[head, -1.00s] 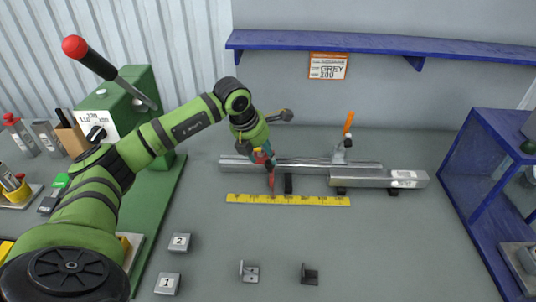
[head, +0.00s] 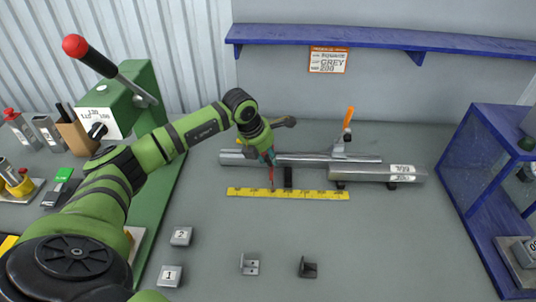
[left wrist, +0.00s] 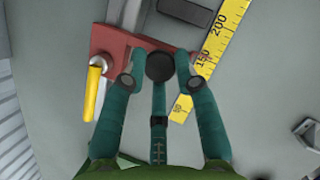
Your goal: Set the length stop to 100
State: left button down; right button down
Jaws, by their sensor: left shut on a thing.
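The length stop (left wrist: 118,42) is a red block on the metal rail (head: 235,158). Its red pointer reaches over the yellow scale (head: 310,194), in the left part of the scale; in the left wrist view it lies close to the 150 mark of the scale (left wrist: 228,22). My left gripper (head: 268,158) is over the stop. In the left wrist view its teal fingers (left wrist: 160,75) are closed around the stop's round black knob (left wrist: 160,67). A yellow lever (left wrist: 92,92) is beside the stop. My right gripper is out of view.
An orange-handled clamp (head: 348,118) and a labelled grey bar (head: 365,174) are at the right of the rail. Two brackets (head: 250,265) and numbered blocks (head: 169,276) lie in front. A green machine (head: 140,105) stands left, a blue frame (head: 480,150) right.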

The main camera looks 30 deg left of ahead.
pick_arm(q)
jog(key=s+a, duration=0.1)
jog(key=s+a+b, duration=0.1)
jog(key=a, duration=0.1)
jog(key=a+b, duration=0.1)
jog(key=a, duration=0.1)
jog(key=shift+s+r, duration=0.1)
jog(key=shift+s, duration=0.3)
jog(key=c, duration=0.9)
grip_release()
jog(key=shift+d, duration=0.15)
jog(key=shift+c, duration=0.2)
jog(key=v, duration=1.2)
